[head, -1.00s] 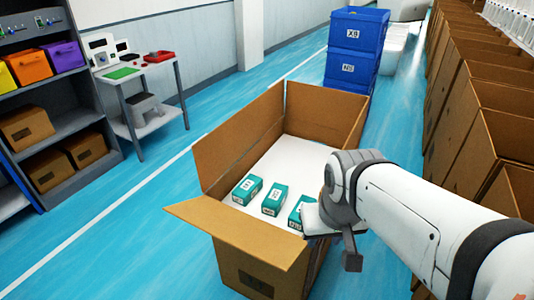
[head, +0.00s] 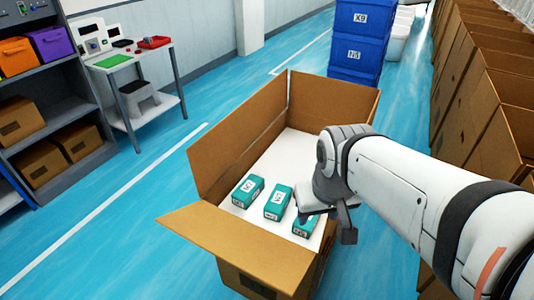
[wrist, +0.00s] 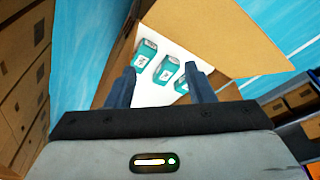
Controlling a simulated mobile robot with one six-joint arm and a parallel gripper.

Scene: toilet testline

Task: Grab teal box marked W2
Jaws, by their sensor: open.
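Three teal boxes with white labels lie in a row on the white bottom of an open cardboard box (head: 233,152). In the head view they are the left teal box (head: 248,191), the middle teal box (head: 278,203) and the right teal box (head: 306,226). The labels are too small to read surely, so I cannot tell which is W2. My gripper (wrist: 160,88) is open and empty, over the carton's right side. In the head view it partly covers the right teal box. All three teal boxes show beyond or between the fingers in the wrist view.
The carton's raised flaps surround the teal boxes. Stacked blue crates (head: 356,45) stand behind it. A row of cardboard boxes (head: 490,120) lines the right. A shelf (head: 60,90) and a small table (head: 130,60) stand at left. Blue floor lies clear between.

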